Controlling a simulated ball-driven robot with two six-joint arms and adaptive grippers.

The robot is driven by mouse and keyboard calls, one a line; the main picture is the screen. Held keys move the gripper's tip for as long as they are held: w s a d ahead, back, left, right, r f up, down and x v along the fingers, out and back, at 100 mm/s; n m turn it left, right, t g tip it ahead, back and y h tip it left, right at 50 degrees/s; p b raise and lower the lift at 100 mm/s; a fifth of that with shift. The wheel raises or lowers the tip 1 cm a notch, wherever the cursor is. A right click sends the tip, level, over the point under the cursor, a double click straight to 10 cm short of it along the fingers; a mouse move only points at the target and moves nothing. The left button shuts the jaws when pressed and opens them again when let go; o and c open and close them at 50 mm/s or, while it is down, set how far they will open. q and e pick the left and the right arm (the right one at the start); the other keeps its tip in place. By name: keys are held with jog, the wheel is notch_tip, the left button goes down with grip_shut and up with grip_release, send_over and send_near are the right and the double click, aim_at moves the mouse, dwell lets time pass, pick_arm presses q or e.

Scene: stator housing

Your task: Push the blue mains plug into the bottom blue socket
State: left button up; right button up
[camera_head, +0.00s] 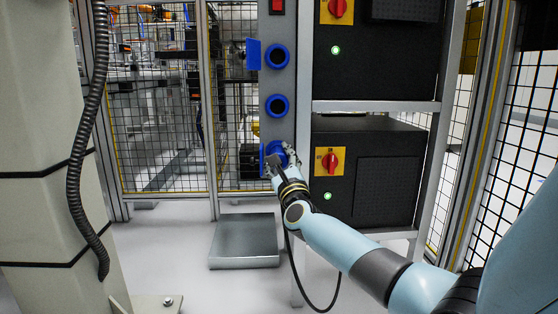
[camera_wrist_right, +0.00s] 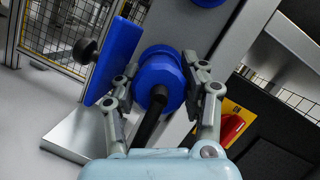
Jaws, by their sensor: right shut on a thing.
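My right gripper (camera_head: 281,160) is at the bottom blue socket of the grey panel and covers most of it in the head view. In the right wrist view, its fingers (camera_wrist_right: 160,82) are closed on the sides of the blue mains plug (camera_wrist_right: 158,72). A black cable (camera_wrist_right: 150,122) runs from the plug back towards my wrist. The plug is lined up in front of the socket, whose opening is hidden behind it; I cannot tell how deep it sits. The socket's blue lid (camera_wrist_right: 114,62) stands open on the left. My left gripper is not in view.
Two more blue sockets, the top (camera_head: 277,57) with an open lid and the middle (camera_head: 277,106), sit above. Black cabinets (camera_head: 390,185) with red switches stand close on the right. A metal plate (camera_head: 245,240) lies low in front. The cable hangs below my right arm.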

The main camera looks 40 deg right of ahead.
jog(key=o, duration=1.4)
jog(key=shift+c, duration=0.2)
jog(key=shift+o, duration=0.2)
jog(key=shift+o, duration=1.1)
jog(key=shift+s+a, duration=0.15)
jog(key=shift+s, duration=0.05)
jog(key=shift+v, duration=1.9)
jog(key=shift+s+f, duration=0.15)
jog(key=shift+s, duration=0.05)
jog(key=v, duration=1.1)
jog(key=shift+s+a, duration=0.2)
jog(key=shift+s, duration=0.15)
